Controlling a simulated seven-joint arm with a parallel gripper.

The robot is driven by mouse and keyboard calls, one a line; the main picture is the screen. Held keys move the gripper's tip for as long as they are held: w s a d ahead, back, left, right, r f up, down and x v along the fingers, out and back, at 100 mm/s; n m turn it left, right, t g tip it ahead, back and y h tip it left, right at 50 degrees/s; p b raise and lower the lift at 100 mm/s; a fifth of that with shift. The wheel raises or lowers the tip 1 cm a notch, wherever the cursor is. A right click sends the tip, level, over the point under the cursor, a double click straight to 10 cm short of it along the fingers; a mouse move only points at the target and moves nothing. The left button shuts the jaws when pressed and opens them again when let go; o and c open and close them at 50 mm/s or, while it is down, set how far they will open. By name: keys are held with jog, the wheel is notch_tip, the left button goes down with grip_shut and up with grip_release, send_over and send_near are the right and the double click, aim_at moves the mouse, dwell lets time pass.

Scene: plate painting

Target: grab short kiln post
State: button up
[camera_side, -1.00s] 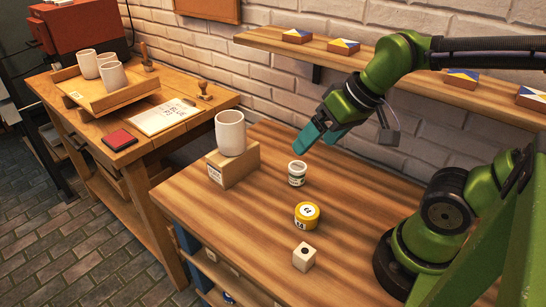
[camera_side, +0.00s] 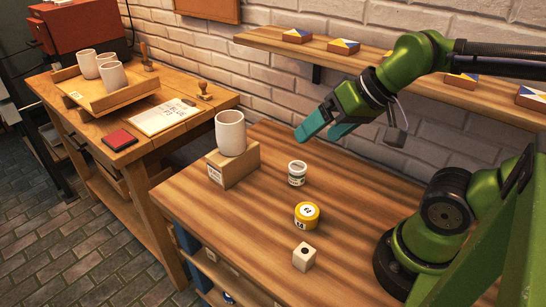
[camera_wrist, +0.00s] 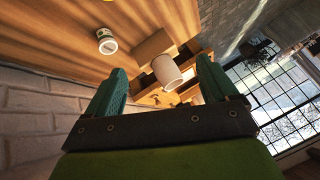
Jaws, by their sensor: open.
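A small cream cube with a dark round hole in its top (camera_side: 304,257), which looks like the short kiln post, stands alone near the front of the wooden table. My gripper (camera_side: 318,134) is open and empty, up in the air behind and above it, clearly apart. In the wrist view the two teal fingers of my gripper (camera_wrist: 158,82) are spread wide with nothing held between them. The cube does not show in the wrist view.
A white cup (camera_side: 230,133) sits on a wooden block (camera_side: 237,167) at the left. A wall shelf (camera_side: 350,60) runs behind my arm. The table right of the jars is clear.

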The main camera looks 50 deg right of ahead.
jog(key=c, duration=0.3)
jog(key=n+g+h, duration=0.2)
jog(key=n+g, duration=0.2)
jog(key=g, duration=0.5)
send_over(304, 250)
jog(key=w, duration=0.2)
notch_tip(304, 250, down, 7)
jog(key=f, duration=0.3)
jog(key=s+f, duration=0.1)
jog(key=f, duration=0.7)
jog(key=shift+s+d, duration=0.15)
jog(key=shift+s, duration=0.2)
jog(key=shift+s+a+f, duration=0.1)
jog(key=shift+s+f, duration=0.05)
jog(key=shift+f, duration=1.3)
jog(key=shift+s+a+f, duration=0.1)
jog(key=shift+s+f, duration=0.05)
jog(key=shift+f, duration=1.3)
